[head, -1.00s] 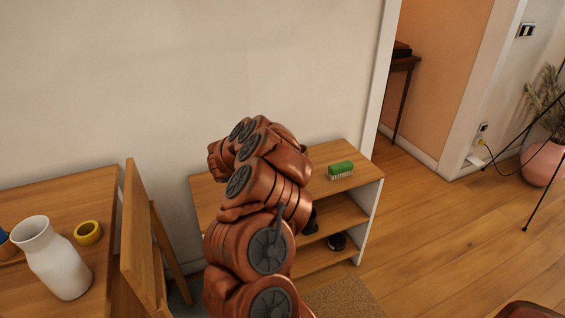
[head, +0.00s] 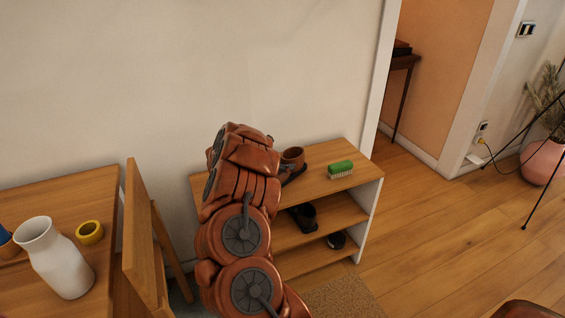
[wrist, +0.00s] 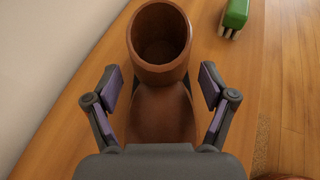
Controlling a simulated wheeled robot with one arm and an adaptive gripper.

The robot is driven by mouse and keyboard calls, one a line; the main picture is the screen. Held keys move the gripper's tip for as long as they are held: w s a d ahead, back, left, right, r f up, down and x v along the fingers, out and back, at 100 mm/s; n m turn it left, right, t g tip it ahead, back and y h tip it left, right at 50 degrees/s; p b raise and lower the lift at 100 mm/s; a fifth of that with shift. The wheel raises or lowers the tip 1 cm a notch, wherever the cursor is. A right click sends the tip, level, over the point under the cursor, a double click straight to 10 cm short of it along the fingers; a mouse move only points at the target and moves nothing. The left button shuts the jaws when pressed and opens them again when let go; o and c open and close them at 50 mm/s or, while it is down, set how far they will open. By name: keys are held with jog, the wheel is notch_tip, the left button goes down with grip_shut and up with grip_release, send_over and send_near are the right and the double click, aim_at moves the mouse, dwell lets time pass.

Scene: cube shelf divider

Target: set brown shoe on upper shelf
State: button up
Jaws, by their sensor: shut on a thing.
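The brown shoe (wrist: 160,75) is a tall-necked boot with a round open top, seen in the wrist view between the two fingers of my gripper (wrist: 160,90). My gripper is shut on it. In the head view the brown shoe (head: 292,154) shows beyond my arm, at the wooden top board of the shelf unit (head: 318,180). I cannot tell whether its sole touches the board. My arm hides the left part of the unit and most of my gripper.
A green brush (head: 341,168) lies on the top board, right of the shoe. A table with a white vase (head: 55,258) and a yellow ring-shaped item (head: 89,232) is at left, beside a chair.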

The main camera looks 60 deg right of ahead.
jog(key=shift+f+b, duration=0.2)
jog(key=shift+b, duration=0.2)
jog(key=o, duration=1.3)
jog(key=shift+c, duration=0.2)
jog(key=shift+r, duration=0.15)
